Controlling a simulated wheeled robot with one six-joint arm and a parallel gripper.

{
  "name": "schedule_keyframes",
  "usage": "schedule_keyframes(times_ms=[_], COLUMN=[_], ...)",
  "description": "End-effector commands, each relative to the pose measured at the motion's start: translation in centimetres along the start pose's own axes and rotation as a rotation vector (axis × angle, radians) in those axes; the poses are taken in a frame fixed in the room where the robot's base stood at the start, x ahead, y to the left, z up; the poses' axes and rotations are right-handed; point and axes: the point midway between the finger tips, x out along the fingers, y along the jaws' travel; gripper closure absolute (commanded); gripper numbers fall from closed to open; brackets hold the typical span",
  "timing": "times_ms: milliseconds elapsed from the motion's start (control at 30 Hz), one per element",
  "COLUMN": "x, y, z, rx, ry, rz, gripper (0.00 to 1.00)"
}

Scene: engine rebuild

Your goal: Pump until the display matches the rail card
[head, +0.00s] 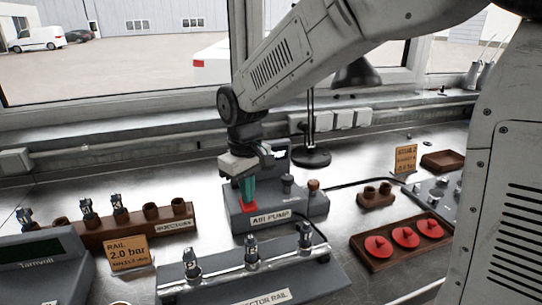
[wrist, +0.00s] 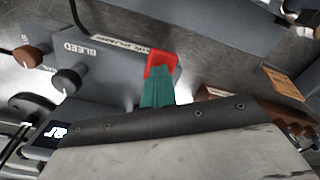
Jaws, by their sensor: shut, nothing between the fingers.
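The grey air pump (head: 300,207) stands mid-bench, labelled AIR PUMP. Its red button (head: 250,208) is directly under my gripper (head: 248,196). The teal fingers are shut, empty, and point down at the button; they seem to touch it. In the wrist view the fingertips (wrist: 158,84) overlap the red button (wrist: 160,62); I cannot tell if it is pressed down. The rail card (head: 128,252) reads RAIL 2.0 bar. A dark display (wrist: 50,134) shows only the white letters "ar" in the wrist view; its number is hidden. My wrist covers part of the pump in the head view.
The pump's BLEED knob (wrist: 66,80) is beside the button. The injector rail (head: 245,270) stands in front, a wooden injector rack (head: 180,222) at left, and a tray of red discs (head: 375,262) at right. A device marked Tarnwald (head: 40,262) is front left.

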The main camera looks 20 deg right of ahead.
Motion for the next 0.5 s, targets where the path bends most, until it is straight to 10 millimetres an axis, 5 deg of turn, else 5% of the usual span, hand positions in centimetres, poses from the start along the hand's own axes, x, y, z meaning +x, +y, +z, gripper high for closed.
schedule_keyframes(times_ms=[500], x=[-2.5], y=[0.0], z=[-0.1], rx=[0.000], ry=[0.002], rz=[0.001], gripper=[1.00])
